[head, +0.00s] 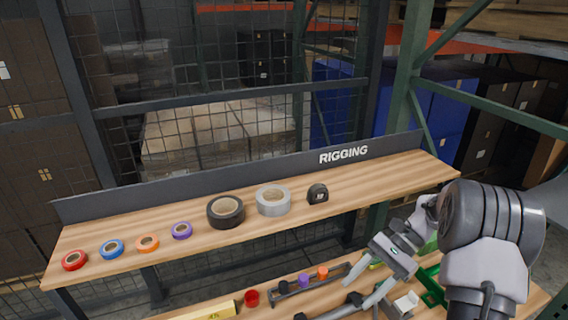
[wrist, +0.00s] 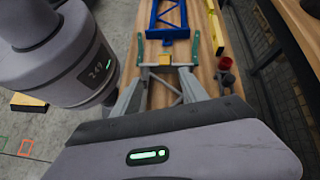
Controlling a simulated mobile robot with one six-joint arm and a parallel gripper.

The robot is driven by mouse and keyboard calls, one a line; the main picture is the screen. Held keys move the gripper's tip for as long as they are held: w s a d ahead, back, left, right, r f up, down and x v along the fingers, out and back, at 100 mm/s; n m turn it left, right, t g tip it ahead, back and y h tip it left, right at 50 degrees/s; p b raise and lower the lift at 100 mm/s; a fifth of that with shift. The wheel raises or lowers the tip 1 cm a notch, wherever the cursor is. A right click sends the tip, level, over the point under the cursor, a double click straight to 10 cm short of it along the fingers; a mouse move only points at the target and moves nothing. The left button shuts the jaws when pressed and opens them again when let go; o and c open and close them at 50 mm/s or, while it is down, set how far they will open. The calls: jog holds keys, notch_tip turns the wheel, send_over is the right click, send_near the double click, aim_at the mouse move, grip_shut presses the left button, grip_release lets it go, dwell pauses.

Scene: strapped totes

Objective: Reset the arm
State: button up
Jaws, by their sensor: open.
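My arm comes in from the right of the head view, and my gripper (head: 358,302) points down and left over the lower wooden shelf.
The upper shelf (head: 400,183) bears several tape rolls, including a black roll (head: 226,211), and a black tape measure (head: 317,194). A blue frame (wrist: 168,32) lies beyond my fingertips. A green post (head: 402,85) stands behind.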

jog(key=s+a+r+n+t+h+b, duration=0.35)
jog(key=s+a+r+n+h, duration=0.2)
jog(key=s+a+r, duration=0.3)
jog(key=s+a+r+n+t+h+b, duration=0.1)
jog(key=s+a+n+t+h+b, duration=0.1)
jog(key=s+t, duration=0.4)
jog(key=shift+s+a, duration=0.9)
jog(key=shift+s, duration=0.35)
